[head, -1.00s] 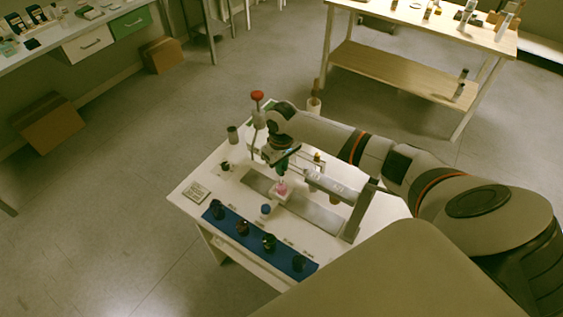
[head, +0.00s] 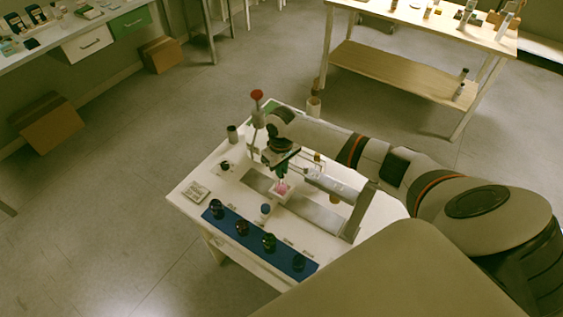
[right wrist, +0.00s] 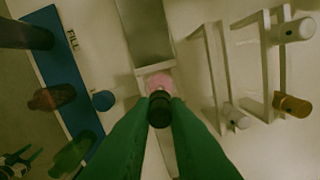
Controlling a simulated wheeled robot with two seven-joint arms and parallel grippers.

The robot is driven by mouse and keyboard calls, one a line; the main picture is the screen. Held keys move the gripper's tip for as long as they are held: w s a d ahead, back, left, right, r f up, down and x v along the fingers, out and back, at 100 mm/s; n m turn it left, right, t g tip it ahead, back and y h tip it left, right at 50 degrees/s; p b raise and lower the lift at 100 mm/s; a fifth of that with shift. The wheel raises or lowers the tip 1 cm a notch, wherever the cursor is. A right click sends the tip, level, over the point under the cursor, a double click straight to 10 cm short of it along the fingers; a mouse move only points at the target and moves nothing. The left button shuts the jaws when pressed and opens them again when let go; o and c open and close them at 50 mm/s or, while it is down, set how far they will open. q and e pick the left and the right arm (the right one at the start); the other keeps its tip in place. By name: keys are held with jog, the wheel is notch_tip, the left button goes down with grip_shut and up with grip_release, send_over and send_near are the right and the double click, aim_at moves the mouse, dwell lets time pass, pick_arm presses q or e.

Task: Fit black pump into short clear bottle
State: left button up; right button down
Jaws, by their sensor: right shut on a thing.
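My right gripper (head: 282,176) points down over the work table and its green fingers are shut on the black pump (right wrist: 160,110). The pump shows in the right wrist view as a dark round part between the fingertips (right wrist: 160,122). Just past it is the short clear bottle with pink contents (right wrist: 158,82), which also shows in the head view (head: 282,188). The pump overlaps the bottle's near edge in the wrist view. I cannot tell whether they touch. My left gripper is not in view.
A blue mat (head: 284,254) with several dark bottles lies along the table's front. A small blue-capped bottle (head: 265,210) stands behind it. A red-topped stand (head: 257,97) rises at the back.

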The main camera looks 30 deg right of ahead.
jog(key=shift+f, duration=0.35)
dwell(0.3)
jog(key=shift+f, duration=0.35)
jog(key=shift+f+b, duration=0.15)
jog(key=shift+b, duration=0.15)
jog(key=shift+f, duration=0.7)
dwell(0.8)
jog(key=shift+p, duration=0.45)
dwell(0.4)
jog(key=c, duration=0.9)
grip_release()
jog(key=shift+r, duration=0.1)
